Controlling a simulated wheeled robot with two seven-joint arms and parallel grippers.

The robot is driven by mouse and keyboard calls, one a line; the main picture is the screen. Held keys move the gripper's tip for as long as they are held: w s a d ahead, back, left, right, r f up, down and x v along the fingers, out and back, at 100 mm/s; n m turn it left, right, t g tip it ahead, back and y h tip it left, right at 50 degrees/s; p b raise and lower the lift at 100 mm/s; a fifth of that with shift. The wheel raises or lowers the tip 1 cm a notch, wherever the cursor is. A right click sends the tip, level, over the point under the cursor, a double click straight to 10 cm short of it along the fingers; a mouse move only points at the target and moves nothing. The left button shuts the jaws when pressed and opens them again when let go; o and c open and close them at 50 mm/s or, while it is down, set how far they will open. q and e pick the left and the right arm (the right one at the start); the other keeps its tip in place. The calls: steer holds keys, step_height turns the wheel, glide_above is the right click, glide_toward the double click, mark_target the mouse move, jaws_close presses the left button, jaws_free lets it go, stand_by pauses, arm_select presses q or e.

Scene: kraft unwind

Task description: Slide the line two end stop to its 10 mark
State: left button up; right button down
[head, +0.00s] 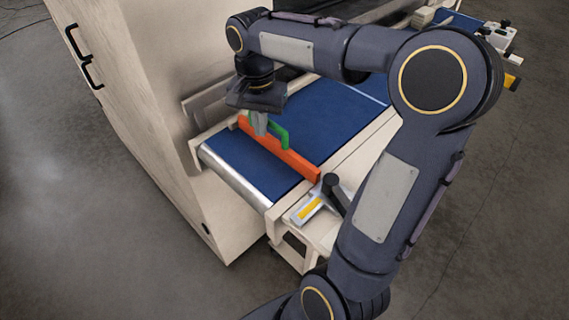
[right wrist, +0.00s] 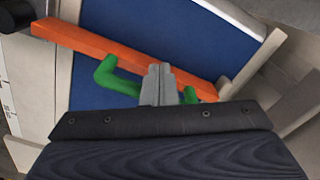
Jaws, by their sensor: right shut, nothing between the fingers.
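The end stop is an orange bar (head: 297,163) lying across a blue conveyor belt, with a green handle (head: 281,134) on it. In the right wrist view the orange bar (right wrist: 75,40) runs slantwise across the belt, and the green handle (right wrist: 112,80) is partly hidden behind my fingers. My right gripper (head: 261,126) is shut and empty, pointing down beside the handle. Its grey fingertips (right wrist: 163,72) overlap the handle in the wrist view; I cannot tell whether they touch it. My left gripper is not in view.
The blue belt (head: 229,159) ends at a metal roller. A pale side rail (right wrist: 20,80) has small dark marks, too small to read. A bracket with a yellow label (head: 310,209) and a black knob (head: 331,182) sits at the near side. A large pale cabinet (head: 140,90) stands left.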

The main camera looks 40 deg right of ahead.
steer(key=shift+w+d+p, duration=0.15)
steer(key=shift+d+p, duration=0.2)
steer(key=shift+d, duration=1.1)
steer(key=shift+w+d+p, duration=0.1)
steer(key=shift+d+p, duration=0.25)
steer(key=shift+d, duration=1.05)
steer(key=shift+a, duration=0.15)
steer(key=shift+s+a, duration=0.1)
steer(key=shift+a, duration=0.8)
step_height(320, 180, up, 9)
steer(key=p, duration=0.7)
stand_by(0.3)
